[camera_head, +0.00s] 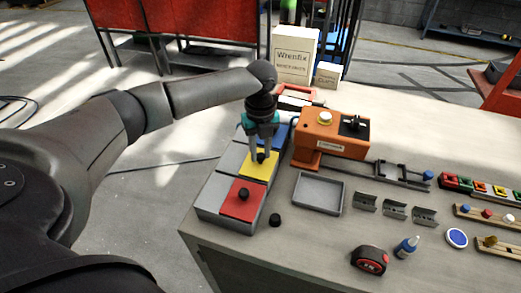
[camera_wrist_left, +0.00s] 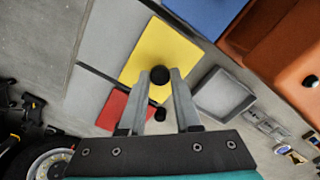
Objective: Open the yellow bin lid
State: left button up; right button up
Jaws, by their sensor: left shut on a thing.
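The yellow bin lid (camera_head: 264,170) is the middle one in a row of red, yellow and blue lids on a grey bin box. It appears flat in the head view, and it also shows in the left wrist view (camera_wrist_left: 150,52). Its round black knob (camera_wrist_left: 159,75) is between my left fingertips. My left gripper (camera_head: 261,156) comes down from above and is shut on the knob; it also shows in the left wrist view (camera_wrist_left: 160,80). My right gripper is not in view.
The red lid (camera_head: 243,203) with its black knob is in front, the blue lid (camera_head: 278,137) behind. A small black knob-like piece (camera_head: 275,220) stands on the table beside the box. An orange machine (camera_head: 331,135) and grey tray (camera_head: 318,193) are to the right.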

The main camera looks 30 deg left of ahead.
pick_arm(q)
grip_shut()
dwell(0.8)
